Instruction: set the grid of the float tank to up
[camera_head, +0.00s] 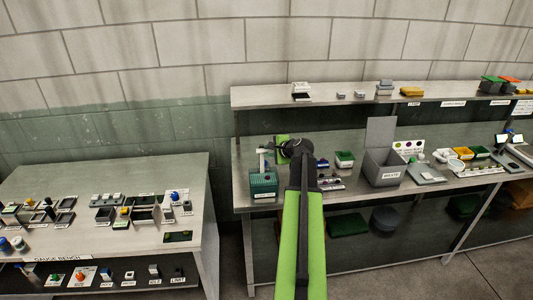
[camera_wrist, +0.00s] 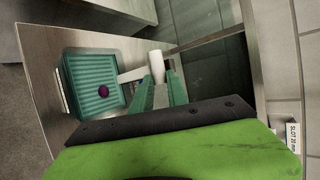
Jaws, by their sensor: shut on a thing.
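The float tank (camera_head: 263,186) is a teal box at the left end of the middle bench. In the wrist view the tank (camera_wrist: 76,84) shows a ribbed teal inside with a small dark purple ball (camera_wrist: 103,92) in it. A pale flat bar (camera_wrist: 131,75) runs from the tank's side to a white round handle (camera_wrist: 156,62). My gripper (camera_wrist: 160,80) is shut on this handle, beside the tank; the green fingers are on either side of it. In the head view my gripper (camera_head: 272,150) is partly hidden by my arm. I cannot tell the grid's height.
A grey bin (camera_head: 382,170) and a small green tray (camera_head: 345,159) stand to the right on the same bench. A shelf (camera_head: 350,94) with small items runs behind. A separate gauge bench (camera_head: 60,185) stands left, with a floor gap between.

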